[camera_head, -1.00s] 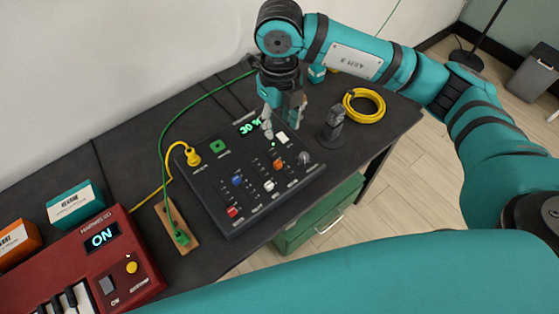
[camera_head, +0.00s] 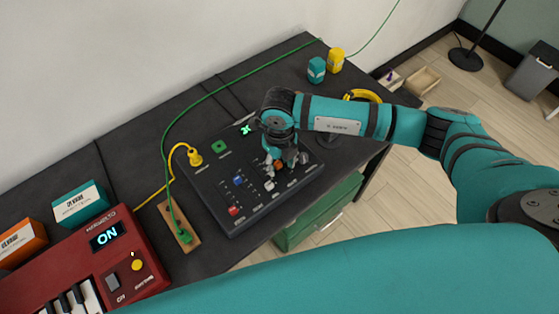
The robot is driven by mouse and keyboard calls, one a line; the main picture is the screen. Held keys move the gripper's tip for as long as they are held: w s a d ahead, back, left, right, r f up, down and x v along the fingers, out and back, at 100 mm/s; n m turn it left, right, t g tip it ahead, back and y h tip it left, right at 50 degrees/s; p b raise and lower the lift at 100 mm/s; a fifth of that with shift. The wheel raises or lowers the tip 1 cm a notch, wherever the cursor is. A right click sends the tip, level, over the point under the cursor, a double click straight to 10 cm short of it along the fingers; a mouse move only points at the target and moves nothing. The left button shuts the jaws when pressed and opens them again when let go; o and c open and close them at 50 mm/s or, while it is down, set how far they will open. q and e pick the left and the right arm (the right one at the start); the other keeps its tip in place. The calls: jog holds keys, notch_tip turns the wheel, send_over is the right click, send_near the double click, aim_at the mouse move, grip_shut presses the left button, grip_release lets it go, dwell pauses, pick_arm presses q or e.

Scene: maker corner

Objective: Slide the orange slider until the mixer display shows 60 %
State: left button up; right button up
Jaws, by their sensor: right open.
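The dark mixer (camera_head: 206,187) lies on the black table. Its display (camera_head: 247,130) is mostly hidden behind my right arm; only a scrap of green digits shows, so I cannot read the value. The orange slider (camera_head: 279,165) shows in part at the fingertips of my right gripper (camera_head: 281,168). This gripper points down over the slider and is open, its fingers close around the knob; I cannot tell whether they touch it. My left gripper is out of view.
Blue (camera_head: 238,180), red (camera_head: 233,211) and white (camera_head: 269,185) sliders sit left of the gripper. A yellow cable plug (camera_head: 195,157) is on the mixer's left edge. A red keyboard (camera_head: 75,266) reading ON stands at the lower left. A coiled yellow cable (camera_head: 363,96) lies behind my arm.

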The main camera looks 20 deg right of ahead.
grip_shut()
jog(key=shift+w, duration=0.1)
dwell(0.4)
jog(key=w+b, duration=0.1)
jog(key=w+a+b, duration=0.1)
jog(key=shift+w+f+b, duration=0.2)
jog(key=shift+w+b, duration=0.1)
jog(key=shift+w, duration=0.05)
jog(key=shift+w+a+r, duration=0.1)
jog(key=shift+w+a, duration=0.05)
jog(key=shift+w, duration=0.1)
jog(key=shift+r, duration=0.1)
grip_release()
